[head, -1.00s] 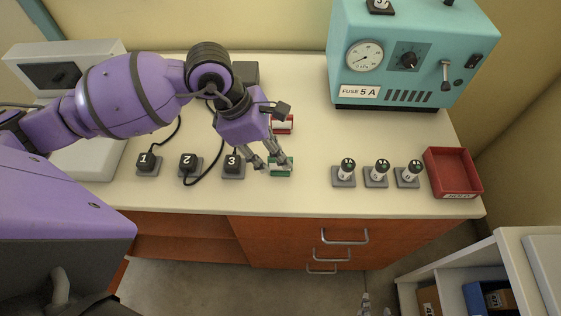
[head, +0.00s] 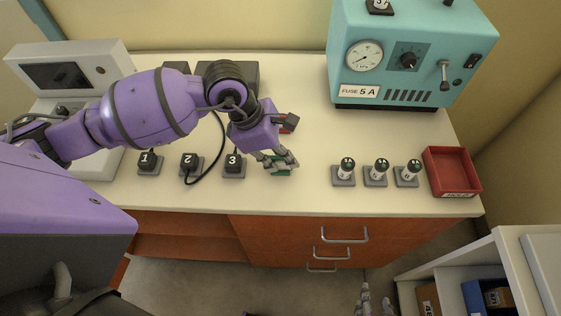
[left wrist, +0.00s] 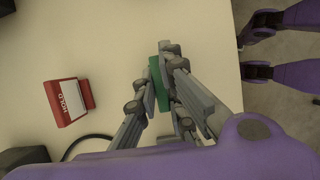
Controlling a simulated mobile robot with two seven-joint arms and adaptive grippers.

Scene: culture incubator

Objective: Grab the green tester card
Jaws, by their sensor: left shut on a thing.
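The green tester card (head: 281,173) is at the front of the counter, right of the block marked 3. My left gripper (head: 283,163) is shut on it, with the fingers covering much of it. In the left wrist view the green card (left wrist: 157,82) shows as a strip between the closed fingers (left wrist: 167,62). I cannot tell whether it still touches the counter. Only the fingers of my right gripper (head: 374,303) show at the bottom edge of the head view, and their opening is unclear.
Black numbered blocks (head: 190,165) with cables stand to the left. Several fuse-like cylinders on bases (head: 376,172) and a red tray (head: 453,172) stand to the right. A teal fuse machine (head: 410,60) stands behind.

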